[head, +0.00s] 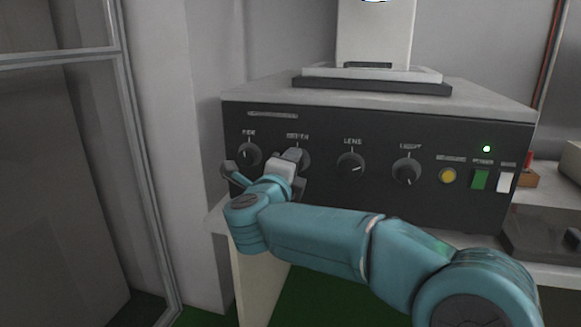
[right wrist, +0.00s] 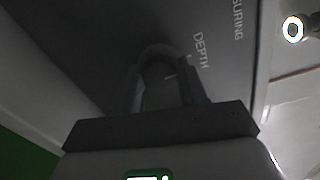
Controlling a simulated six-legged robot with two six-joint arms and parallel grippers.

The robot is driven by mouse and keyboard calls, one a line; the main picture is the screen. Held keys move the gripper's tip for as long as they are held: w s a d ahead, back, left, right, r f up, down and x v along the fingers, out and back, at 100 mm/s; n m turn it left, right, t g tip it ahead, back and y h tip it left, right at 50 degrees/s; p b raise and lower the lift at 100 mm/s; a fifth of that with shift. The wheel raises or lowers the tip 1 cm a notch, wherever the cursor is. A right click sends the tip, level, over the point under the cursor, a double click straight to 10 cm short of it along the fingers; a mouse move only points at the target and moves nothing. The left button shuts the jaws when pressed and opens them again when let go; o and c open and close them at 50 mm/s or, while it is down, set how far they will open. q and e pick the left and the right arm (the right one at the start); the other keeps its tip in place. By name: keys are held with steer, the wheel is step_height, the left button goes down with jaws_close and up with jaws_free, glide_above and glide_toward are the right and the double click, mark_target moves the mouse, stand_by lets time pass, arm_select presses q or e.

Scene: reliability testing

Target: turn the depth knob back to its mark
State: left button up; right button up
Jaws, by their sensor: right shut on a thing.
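The depth knob (head: 304,160) is a dark round knob, second from the left on the black front panel, mostly hidden behind my right gripper (head: 290,163). In the right wrist view the knob (right wrist: 157,54) sits between the two fingers of my right gripper (right wrist: 165,82), which is shut on it. The DEPTH label (right wrist: 200,50) is beside the knob there. A pale line shows on the knob's dim face; how it lies against its mark is hard to tell. My left gripper is not in view.
A lens knob (head: 350,163) and another knob (head: 407,171) are to the right; one more knob (head: 249,154) is at the left. A yellow button (head: 447,176), green switch (head: 480,179) and white switch (head: 505,182) are farther right. A glass-panelled frame (head: 135,150) stands at the left.

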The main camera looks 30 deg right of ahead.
steer(key=o, duration=1.1)
steer(key=shift+c, duration=0.2)
steer(key=shift+a, duration=0.1)
steer(key=p+v, duration=0.2)
steer(key=v, duration=1.4)
steer(key=shift+a, duration=0.1)
